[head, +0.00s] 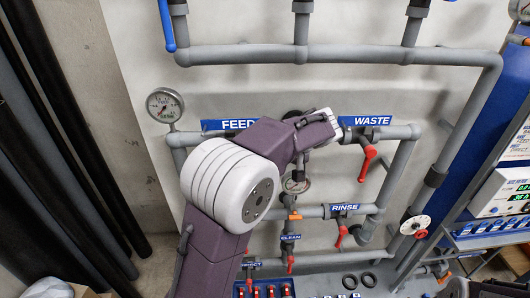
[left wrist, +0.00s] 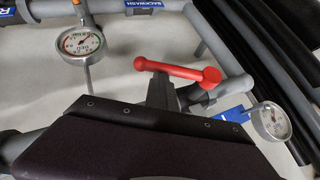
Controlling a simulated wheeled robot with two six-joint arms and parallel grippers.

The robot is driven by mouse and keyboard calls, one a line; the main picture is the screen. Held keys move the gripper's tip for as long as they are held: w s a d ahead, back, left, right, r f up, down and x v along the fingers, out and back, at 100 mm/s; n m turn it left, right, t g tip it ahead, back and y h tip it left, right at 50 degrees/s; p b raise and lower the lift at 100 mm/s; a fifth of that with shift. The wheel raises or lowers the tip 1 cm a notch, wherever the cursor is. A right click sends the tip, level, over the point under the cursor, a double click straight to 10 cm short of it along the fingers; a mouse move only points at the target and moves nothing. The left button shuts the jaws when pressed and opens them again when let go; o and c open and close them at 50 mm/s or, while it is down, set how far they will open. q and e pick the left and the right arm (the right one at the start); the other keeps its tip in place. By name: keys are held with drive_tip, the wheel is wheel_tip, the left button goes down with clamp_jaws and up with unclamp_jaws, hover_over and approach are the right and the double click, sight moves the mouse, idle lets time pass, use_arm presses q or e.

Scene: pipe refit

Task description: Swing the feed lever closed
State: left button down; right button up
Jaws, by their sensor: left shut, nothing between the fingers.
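The feed lever (left wrist: 178,70) is red and shows in the left wrist view. Its round hub (left wrist: 211,75) is at the right and its handle reaches left, roughly along the grey pipe behind it. My left gripper (left wrist: 160,92) is shut and empty. Its dark fingertips are right at the handle in this view; I cannot tell whether they touch it. In the head view the FEED label (head: 226,125) is partly covered by my left arm, which also hides the feed lever. My right gripper is not in view.
A gauge (head: 165,105) stands left of the FEED label. The red WASTE lever (head: 368,159) hangs down at the right, with the RINSE lever (head: 341,236) below it. A second gauge (left wrist: 81,42) shows in the left wrist view. Grey pipes run close around my left gripper.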

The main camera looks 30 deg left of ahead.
use_arm(q)
drive_tip(key=s+a+f+m+g+y+b, duration=0.2)
drive_tip(key=a+f+m+y+b, duration=0.2)
drive_tip(key=f+y+b, duration=0.4)
drive_tip(key=y+b, duration=0.1)
drive_tip(key=b, duration=0.2)
drive_tip(key=shift+s+a+f+m+g+b, duration=0.15)
drive_tip(key=shift+s+a+m+g+b, duration=0.15)
drive_tip(key=shift+g+b, duration=0.1)
idle(0.5)
